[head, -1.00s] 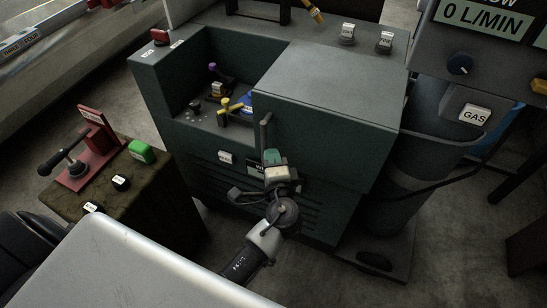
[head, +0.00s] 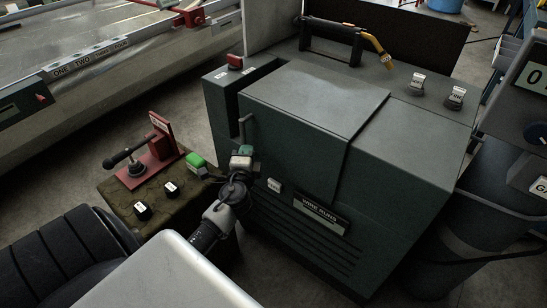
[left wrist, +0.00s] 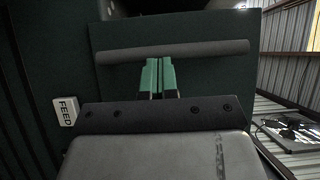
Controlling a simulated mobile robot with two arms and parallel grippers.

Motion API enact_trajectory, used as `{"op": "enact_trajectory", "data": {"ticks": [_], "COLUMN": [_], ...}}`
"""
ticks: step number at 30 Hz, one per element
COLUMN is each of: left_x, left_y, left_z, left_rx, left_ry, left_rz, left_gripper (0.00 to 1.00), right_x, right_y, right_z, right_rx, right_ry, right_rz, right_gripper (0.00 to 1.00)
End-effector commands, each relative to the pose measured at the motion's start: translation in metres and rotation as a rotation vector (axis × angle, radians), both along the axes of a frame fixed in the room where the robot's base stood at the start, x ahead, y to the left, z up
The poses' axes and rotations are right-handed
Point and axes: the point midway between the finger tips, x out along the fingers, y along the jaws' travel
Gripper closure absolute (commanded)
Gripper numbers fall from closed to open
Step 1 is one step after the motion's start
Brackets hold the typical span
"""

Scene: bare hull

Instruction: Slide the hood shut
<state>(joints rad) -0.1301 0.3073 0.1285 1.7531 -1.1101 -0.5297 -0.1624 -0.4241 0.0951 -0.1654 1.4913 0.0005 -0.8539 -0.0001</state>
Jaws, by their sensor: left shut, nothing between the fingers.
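The hood (head: 312,98) is a dark green sliding cover on the welder cabinet (head: 420,135). It covers most of the bay, leaving a narrow dark gap at the bay's left end. Its upright bar handle (head: 248,129) is at the hood's left front edge; in the left wrist view the handle (left wrist: 205,50) crosses the picture as a grey bar. My left gripper (head: 242,158) is shut and empty at the handle's lower part. Its green fingertips (left wrist: 158,66) meet the bar's edge in the left wrist view; I cannot tell if they touch. My right gripper is out of view.
A cloth-covered stand (head: 170,208) with a red clamp (head: 155,160), a green block (head: 196,162) and black knobs is close left of my left gripper. A torch (head: 375,45) lies on the cabinet's back top.

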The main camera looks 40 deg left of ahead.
Motion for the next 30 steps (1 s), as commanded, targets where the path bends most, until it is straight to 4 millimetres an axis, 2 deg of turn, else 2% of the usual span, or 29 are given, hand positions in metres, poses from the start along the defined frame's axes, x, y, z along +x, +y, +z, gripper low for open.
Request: {"op": "enact_trajectory", "data": {"ticks": [1, 6, 12, 30], "left_x": [0.0, 0.001, 0.001, 0.001], "left_y": [0.015, 0.049, 0.07, 0.079], "left_z": [0.0, -0.001, 0.0, 0.002], "left_rx": [0.005, 0.001, 0.001, 0.003], "left_ry": [0.0, 0.0, -0.001, -0.003], "left_rz": [0.002, 0.001, 0.0, 0.006], "left_gripper": [1.0, 1.0, 1.0, 1.0], "right_x": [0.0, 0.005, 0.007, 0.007], "right_y": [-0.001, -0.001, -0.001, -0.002], "right_z": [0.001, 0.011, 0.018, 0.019], "right_rx": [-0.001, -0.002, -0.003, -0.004], "right_ry": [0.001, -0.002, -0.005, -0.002], "right_rz": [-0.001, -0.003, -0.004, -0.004], "right_gripper": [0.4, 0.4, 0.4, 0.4]}}
